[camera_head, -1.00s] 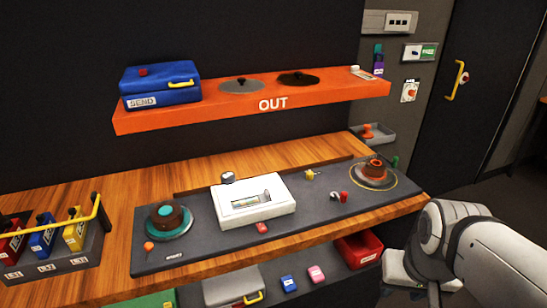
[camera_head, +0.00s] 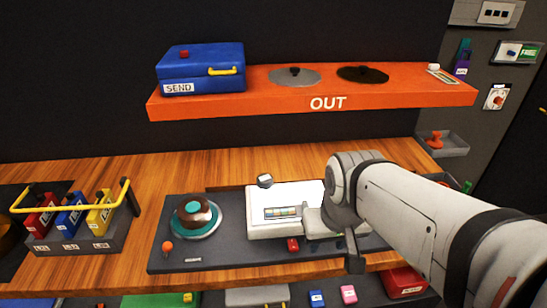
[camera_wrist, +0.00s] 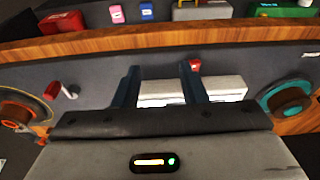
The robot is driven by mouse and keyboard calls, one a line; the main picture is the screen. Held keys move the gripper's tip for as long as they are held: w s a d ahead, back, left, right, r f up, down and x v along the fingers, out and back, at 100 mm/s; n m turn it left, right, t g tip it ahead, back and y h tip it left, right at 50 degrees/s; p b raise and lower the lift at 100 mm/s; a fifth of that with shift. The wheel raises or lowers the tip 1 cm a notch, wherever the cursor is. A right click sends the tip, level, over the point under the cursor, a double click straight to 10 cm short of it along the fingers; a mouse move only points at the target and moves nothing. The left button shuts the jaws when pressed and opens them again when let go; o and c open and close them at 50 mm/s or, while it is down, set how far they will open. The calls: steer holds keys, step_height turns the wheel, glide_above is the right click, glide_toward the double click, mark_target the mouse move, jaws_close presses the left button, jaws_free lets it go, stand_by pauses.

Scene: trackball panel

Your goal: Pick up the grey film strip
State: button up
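A white box (camera_head: 262,233) with a framed window in its top stands on the dark panel. A small strip with grey and coloured parts (camera_head: 283,212) lies in that window; I take it for the film strip, but it is too small to be sure. My gripper (camera_head: 350,250) is over the right side of the box in the head view and hides that side. In the wrist view my gripper (camera_wrist: 158,69) is open, with two dark fingers apart and nothing held between them. The white box (camera_wrist: 222,84) shows behind and between the fingers; the strip cannot be made out there.
A teal and brown trackball (camera_head: 195,215) is left of the box; another trackball (camera_wrist: 20,110) shows in the wrist view. A small red block (camera_head: 292,245) is at the box's front. An orange shelf (camera_head: 250,104) overhangs behind, carrying a blue case (camera_head: 200,66).

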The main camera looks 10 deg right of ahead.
step_height(320, 180, up, 6)
steer(key=g+p, duration=0.3)
steer(key=p, duration=0.8)
glide_above(306, 204)
steer(key=shift+a+f, duration=0.1)
steer(key=shift+a, duration=0.05)
steer(key=shift+w+f, duration=0.15)
steer(key=shift+w, duration=0.1)
step_height(306, 204, down, 8)
steer(key=shift+s+r+p, duration=0.1)
steer(key=shift+s+p, duration=0.05)
steer(key=shift+p, duration=0.8)
jaws_close()
